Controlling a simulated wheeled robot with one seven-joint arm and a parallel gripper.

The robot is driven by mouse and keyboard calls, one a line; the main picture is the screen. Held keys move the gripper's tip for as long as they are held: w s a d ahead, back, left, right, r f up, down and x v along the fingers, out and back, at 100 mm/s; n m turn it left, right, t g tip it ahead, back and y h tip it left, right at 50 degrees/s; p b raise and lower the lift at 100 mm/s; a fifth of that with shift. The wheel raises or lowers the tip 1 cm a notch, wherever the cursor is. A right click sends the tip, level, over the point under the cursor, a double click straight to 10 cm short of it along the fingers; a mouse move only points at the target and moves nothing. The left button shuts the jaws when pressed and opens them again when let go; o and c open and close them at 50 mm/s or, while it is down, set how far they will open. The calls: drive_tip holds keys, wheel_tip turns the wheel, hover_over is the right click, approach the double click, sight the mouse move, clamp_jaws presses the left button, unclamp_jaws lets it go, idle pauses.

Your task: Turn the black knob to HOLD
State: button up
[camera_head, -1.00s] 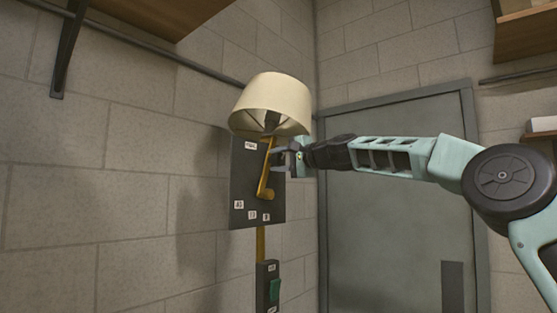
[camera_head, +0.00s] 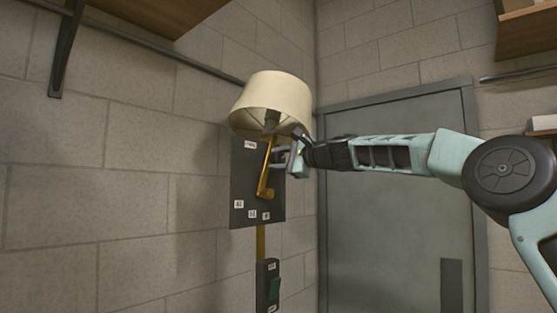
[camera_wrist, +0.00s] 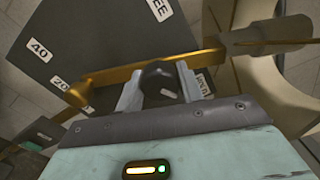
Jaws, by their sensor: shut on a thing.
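The black knob (camera_wrist: 160,77) shows in the wrist view between the two fingers of my gripper (camera_wrist: 159,86), which is shut on it. A pale mark is on the knob. It sits beside the brass arm (camera_wrist: 130,72) of the lamp. A label (camera_wrist: 203,84) lies partly behind the right finger; I cannot read it surely. Another label (camera_wrist: 159,8) at the top ends in "EE". In the head view my gripper (camera_head: 284,158) is at the upper part of the brass arm (camera_head: 265,175), below the cream lampshade (camera_head: 272,98); the knob is hidden there.
A dark plate (camera_head: 245,185) with several small labels is behind the brass arm on the block wall. A switch box (camera_head: 267,285) with a green rocker is below. A grey door (camera_head: 395,230) stands to the right. Shelves are overhead.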

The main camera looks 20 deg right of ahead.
drive_tip(key=shift+f, duration=0.1)
drive_tip(key=o, duration=1)
drive_tip(key=shift+b+v, duration=5.55)
drive_tip(key=shift+v, duration=3.2)
drive_tip(key=shift+w, duration=0.1)
